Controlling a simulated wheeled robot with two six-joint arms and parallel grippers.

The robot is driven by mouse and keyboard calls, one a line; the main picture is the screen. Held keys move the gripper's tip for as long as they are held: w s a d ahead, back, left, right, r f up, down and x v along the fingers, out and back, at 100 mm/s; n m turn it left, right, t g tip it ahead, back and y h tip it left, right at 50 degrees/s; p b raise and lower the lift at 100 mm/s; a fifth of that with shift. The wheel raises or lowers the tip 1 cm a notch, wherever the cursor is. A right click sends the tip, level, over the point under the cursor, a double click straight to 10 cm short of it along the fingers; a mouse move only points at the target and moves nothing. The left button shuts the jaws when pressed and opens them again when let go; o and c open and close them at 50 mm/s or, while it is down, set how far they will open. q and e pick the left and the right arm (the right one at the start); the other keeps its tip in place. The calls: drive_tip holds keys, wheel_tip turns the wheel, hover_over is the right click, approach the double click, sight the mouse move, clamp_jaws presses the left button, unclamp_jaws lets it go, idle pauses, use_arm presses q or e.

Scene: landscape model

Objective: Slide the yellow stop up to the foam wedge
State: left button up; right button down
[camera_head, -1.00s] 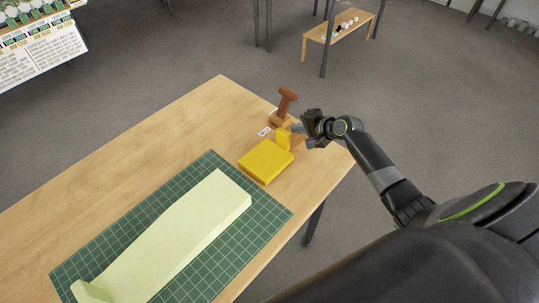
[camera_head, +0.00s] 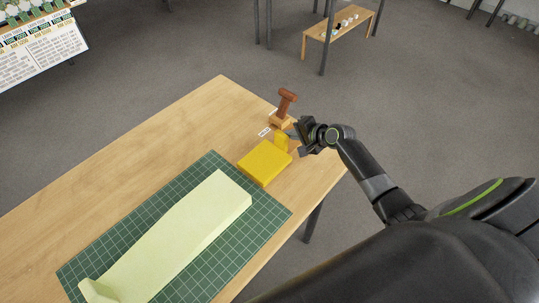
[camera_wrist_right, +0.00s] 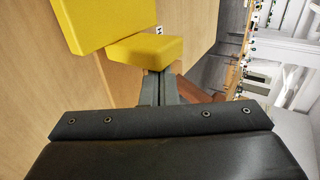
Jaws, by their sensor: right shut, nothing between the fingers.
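The yellow stop (camera_head: 262,162) is a flat block with an upright tab at its far right end. It lies on the bare table, just off the upper right edge of the green mat. The pale green foam wedge (camera_head: 185,235) lies lengthwise on the mat, with a gap between it and the stop. My right gripper (camera_head: 292,135) is shut and empty, with its fingertips at the outer side of the tab. In the right wrist view the shut fingers (camera_wrist_right: 156,78) meet the tab of the yellow stop (camera_wrist_right: 145,50); contact appears likely. My left gripper is out of view.
The green gridded mat (camera_head: 262,222) covers the near part of the wooden table (camera_head: 130,165). A brown-handled tool on a wooden base (camera_head: 286,103) stands close behind my right gripper. A small white label (camera_head: 264,132) lies beside the stop. The table's left part is clear.

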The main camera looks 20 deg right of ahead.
sight(284, 152)
drive_tip(key=shift+s+a+p, duration=0.35)
drive_tip(key=shift+a+p, duration=0.25)
drive_tip(key=shift+a, duration=0.2)
drive_tip(key=shift+s+a+p, duration=0.3)
drive_tip(key=shift+a+p, duration=0.3)
drive_tip(key=shift+a, duration=0.2)
drive_tip(key=shift+s+a, duration=0.1)
drive_tip(key=shift+a, duration=0.05)
drive_tip(key=shift+a+p, duration=0.15)
drive_tip(key=shift+p, duration=0.15)
drive_tip(key=shift+s+a+p, duration=0.2)
drive_tip(key=shift+a+p, duration=0.15)
drive_tip(key=shift+a, duration=0.15)
drive_tip(key=shift+s+a+p, duration=0.2)
drive_tip(key=shift+a+p, duration=0.1)
drive_tip(key=shift+a, duration=0.15)
drive_tip(key=shift+d, duration=0.15)
drive_tip(key=shift+w+d+b, duration=0.25)
drive_tip(key=shift+d+b, duration=0.1)
drive_tip(key=shift+d, duration=0.2)
drive_tip(key=shift+w+d+b, duration=0.25)
drive_tip(key=shift+d+b, duration=0.05)
drive_tip(key=shift+d, duration=0.2)
